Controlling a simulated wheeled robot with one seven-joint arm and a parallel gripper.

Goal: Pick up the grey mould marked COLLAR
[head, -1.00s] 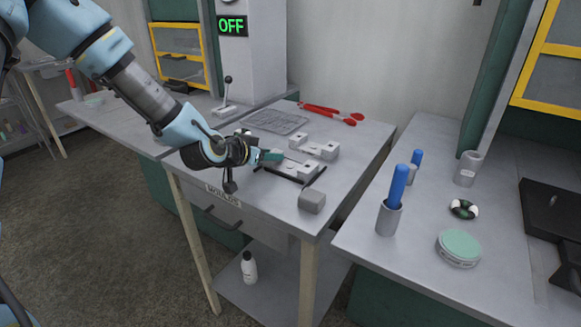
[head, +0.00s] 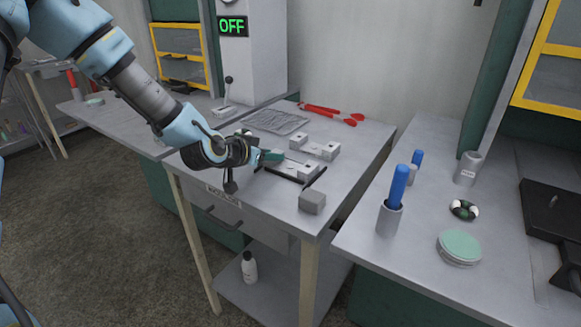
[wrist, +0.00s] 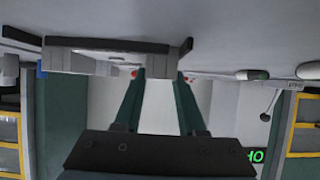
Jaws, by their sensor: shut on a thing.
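A grey mould (head: 309,171) with pale blocks at its ends lies by dark bars on the middle table. I cannot read any marking on it. My gripper (head: 277,156), with green fingers, is at the left end of this mould. In the wrist view, the fingers (wrist: 160,76) are shut on a grey end block of the mould (wrist: 95,65), beside the dark bars. I cannot tell whether the mould is clear of the table. A second grey mould (head: 321,150) lies just behind it, apart from the gripper.
A grey block (head: 312,201) stands near the table's front right corner. A wire-like grey tray (head: 276,121) and red-handled tools (head: 330,112) lie behind. The right-hand bench holds a blue-handled tool in a cup (head: 390,217) and a green-topped round tin (head: 460,246).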

